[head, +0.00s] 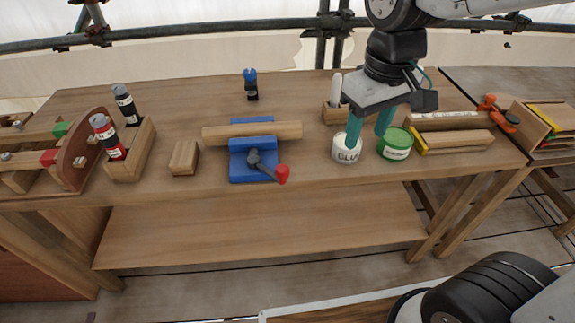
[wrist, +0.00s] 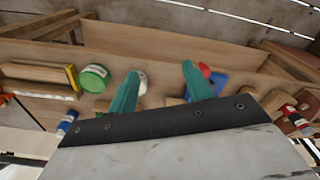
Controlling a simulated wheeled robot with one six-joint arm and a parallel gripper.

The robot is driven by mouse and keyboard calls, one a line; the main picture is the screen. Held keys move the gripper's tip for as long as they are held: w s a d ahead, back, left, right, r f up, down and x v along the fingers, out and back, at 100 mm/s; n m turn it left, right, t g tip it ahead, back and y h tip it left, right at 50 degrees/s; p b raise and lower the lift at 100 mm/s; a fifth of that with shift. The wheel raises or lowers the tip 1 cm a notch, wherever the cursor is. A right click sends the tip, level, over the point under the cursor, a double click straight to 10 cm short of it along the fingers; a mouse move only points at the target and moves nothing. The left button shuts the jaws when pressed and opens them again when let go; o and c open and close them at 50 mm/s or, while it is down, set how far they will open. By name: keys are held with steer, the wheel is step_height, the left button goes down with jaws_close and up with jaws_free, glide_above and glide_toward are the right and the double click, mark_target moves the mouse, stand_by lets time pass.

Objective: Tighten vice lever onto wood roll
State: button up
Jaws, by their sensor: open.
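The blue vice (head: 253,165) stands on the workbench near the middle. Its lever (head: 268,168) has a dark hub and a red knob (head: 282,174) pointing to the lower right. The wood roll (head: 252,132) lies across the vice between its blue jaws. My gripper (head: 367,142) is open and empty, to the right of the vice, with its green fingers pointing down above the white glue pot and beside the green tin. In the wrist view my gripper (wrist: 158,88) has its fingers spread, and part of the blue vice (wrist: 219,82) and the red knob (wrist: 205,70) show behind the right finger.
The glue pot (head: 346,150) and green tin (head: 395,144) stand close to my fingers. A wooden block (head: 184,158) and a bottle holder (head: 130,155) are left of the vice. Wood pieces (head: 455,140) lie to the right. Bare bench lies between vice and glue pot.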

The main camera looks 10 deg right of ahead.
steer(key=w+a+f+n, duration=0.2)
steer(key=w+a+f, duration=0.25)
steer(key=a, duration=0.25)
steer(key=n, duration=0.2)
glide_above(282, 168)
steer(key=shift+g, duration=0.3)
step_height(282, 168, down, 4)
steer(key=shift+d+f, duration=0.15)
steer(key=shift+f, duration=0.4)
step_height(282, 168, down, 7)
steer(key=shift+f, duration=0.1)
jaws_close()
